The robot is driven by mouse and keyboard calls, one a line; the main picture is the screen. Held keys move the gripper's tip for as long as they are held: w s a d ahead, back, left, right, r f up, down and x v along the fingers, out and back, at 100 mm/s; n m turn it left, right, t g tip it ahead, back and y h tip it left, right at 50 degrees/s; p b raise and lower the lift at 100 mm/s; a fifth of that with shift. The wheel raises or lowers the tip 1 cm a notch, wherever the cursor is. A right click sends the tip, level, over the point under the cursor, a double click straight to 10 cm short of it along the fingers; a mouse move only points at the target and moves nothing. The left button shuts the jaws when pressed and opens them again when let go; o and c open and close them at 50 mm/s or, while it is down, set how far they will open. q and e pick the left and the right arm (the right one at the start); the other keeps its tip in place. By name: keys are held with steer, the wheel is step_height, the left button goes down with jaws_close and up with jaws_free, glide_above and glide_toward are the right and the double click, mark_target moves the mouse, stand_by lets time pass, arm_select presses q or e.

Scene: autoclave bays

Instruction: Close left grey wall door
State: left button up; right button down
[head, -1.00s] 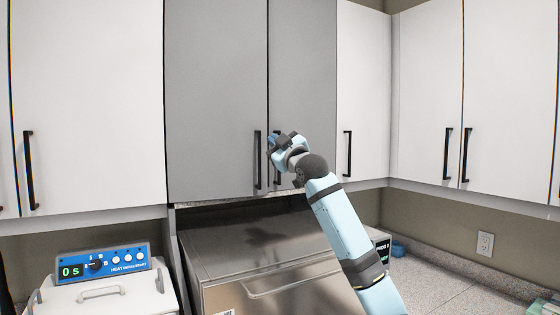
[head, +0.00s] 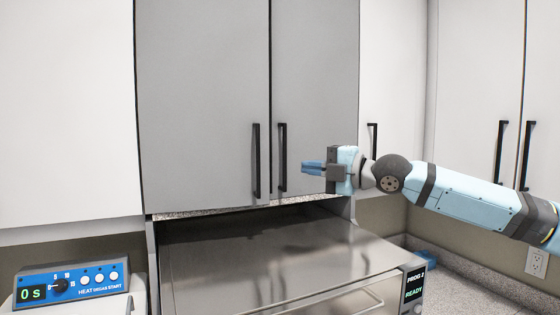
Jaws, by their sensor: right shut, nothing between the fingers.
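The left grey wall door (head: 200,100) hangs in the middle of the head view with a black vertical handle (head: 256,160) near its right edge. It looks flush with the right grey door (head: 315,80), with a thin dark seam between them. The right grey door has its own black handle (head: 282,157). My right gripper (head: 304,168) is shut and empty, its blue fingers pointing left in front of the lower right grey door, a little right of that handle. My left gripper is not in view.
A steel autoclave (head: 270,250) with a READY display (head: 414,285) stands below the grey doors. A blue-panelled heat unit (head: 75,285) is at the lower left. White wall cabinets (head: 65,110) flank the grey ones. An outlet (head: 537,262) is at the lower right.

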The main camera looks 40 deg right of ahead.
arm_select(q)
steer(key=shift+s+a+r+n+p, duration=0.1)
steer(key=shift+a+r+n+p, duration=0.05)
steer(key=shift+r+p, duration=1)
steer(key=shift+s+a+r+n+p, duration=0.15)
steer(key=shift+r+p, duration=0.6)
steer(key=shift+p, duration=0.75)
arm_select(e)
steer(key=w+d+x, duration=0.1)
steer(key=d+x, duration=0.1)
steer(key=x, duration=1)
steer(key=shift+w, duration=0.2)
